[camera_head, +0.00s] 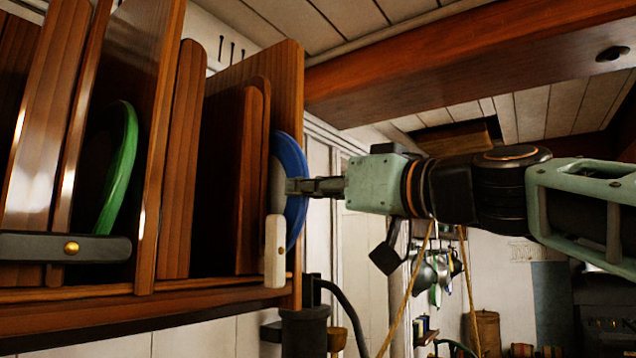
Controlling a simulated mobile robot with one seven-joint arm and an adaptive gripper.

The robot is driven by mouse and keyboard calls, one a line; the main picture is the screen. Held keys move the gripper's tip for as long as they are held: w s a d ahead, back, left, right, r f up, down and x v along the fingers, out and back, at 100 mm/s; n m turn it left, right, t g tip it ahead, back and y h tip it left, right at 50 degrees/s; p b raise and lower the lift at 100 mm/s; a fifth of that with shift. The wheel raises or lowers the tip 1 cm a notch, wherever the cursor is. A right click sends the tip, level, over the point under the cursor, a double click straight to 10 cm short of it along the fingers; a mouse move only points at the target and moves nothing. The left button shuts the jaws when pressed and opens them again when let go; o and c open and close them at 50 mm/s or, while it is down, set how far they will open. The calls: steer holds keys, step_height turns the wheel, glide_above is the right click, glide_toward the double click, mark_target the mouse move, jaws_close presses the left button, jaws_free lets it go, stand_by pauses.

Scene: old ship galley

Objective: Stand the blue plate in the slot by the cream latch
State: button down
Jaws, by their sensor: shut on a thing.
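The blue plate (295,155) is seen nearly edge-on at the right end of the wooden rack, upright, with a pale face toward the left. My gripper (303,187) comes in from the right and is shut on the plate's rim. The cream latch (275,255) hangs upright on the rack's front near the right end panel and overlaps the plate's lower left edge in the picture. I cannot tell how far the plate is inside the slot.
A green plate (125,165) stands in a slot farther left, with a dark grey latch (60,247) lying level across it. Wooden dividers (180,160) separate the slots. A dark pipe fitting (304,330) stands below the rack's right end. A ceiling beam (450,80) runs above my arm.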

mark_target(284, 199)
steer(key=shift+s+a+f+p+x, duration=0.1)
steer(key=shift+p+x, duration=0.05)
steer(key=shift+x, duration=0.6)
steer(key=shift+s+a+f+p+x, duration=0.1)
steer(key=shift+p+x, duration=0.05)
steer(key=shift+x, duration=0.6)
steer(key=shift+s+a+f+p+x, duration=0.1)
steer(key=shift+p+x, duration=0.05)
steer(key=shift+x, duration=0.6)
steer(key=shift+f+b, duration=0.7)
steer(key=shift+b, duration=0.35)
steer(key=shift+w, duration=0.1)
steer(key=shift+a+f+n+g+b, duration=0.1)
steer(key=shift+f+n+g+b, duration=0.05)
steer(key=shift+n+g+b, duration=0.2)
steer(key=shift+n+g+y+b, duration=0.25)
steer(key=shift+g+y+b, duration=0.1)
steer(key=shift+y, duration=0.15)
steer(key=shift+r, duration=0.3)
steer(key=shift+r+p, duration=0.45)
steer(key=shift+r, duration=0.05)
steer(key=shift+r, duration=0.4)
